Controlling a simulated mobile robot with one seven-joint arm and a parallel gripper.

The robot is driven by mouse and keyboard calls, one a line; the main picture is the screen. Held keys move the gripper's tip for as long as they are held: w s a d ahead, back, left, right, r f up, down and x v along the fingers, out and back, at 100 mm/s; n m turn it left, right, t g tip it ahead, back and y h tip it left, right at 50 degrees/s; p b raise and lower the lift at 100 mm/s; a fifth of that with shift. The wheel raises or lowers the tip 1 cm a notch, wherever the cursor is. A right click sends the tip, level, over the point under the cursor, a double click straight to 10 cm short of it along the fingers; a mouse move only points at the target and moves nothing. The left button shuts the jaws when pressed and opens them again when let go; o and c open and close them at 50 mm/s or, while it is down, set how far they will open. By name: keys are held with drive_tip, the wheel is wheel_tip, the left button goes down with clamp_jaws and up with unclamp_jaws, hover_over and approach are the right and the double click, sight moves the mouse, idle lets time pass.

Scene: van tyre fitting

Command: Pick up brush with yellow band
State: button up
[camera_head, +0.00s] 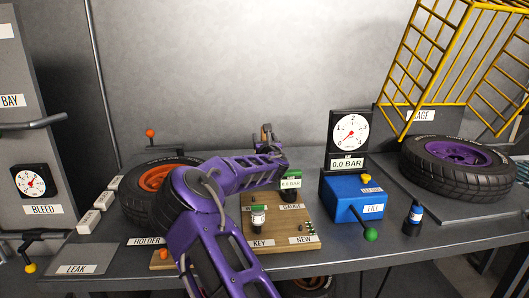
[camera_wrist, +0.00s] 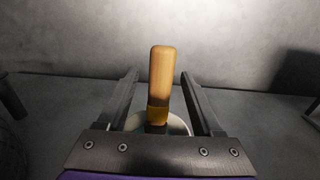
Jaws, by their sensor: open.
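The brush (camera_wrist: 161,80) has a light wooden handle and a yellow band (camera_wrist: 158,115) low on it. In the wrist view it stands upright in a pale round pot (camera_wrist: 178,124), its bristles hidden. My gripper (camera_wrist: 161,74) is open, with one dark finger on each side of the handle and a visible gap to both. In the head view my gripper (camera_head: 266,138) is at the back of the bench, beyond the wooden board; the brush and pot cannot be clearly made out there.
The wooden board (camera_head: 280,240) with small labelled items lies under my arm. A blue box (camera_head: 345,197) with a gauge (camera_head: 349,132) behind it stands right. A tyre with an orange rim (camera_head: 155,180) is left; a purple-rimmed tyre (camera_head: 455,165) is right, by a yellow cage (camera_head: 440,60).

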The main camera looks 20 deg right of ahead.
clamp_jaws()
drive_tip(key=shift+r, duration=0.1)
idle(0.3)
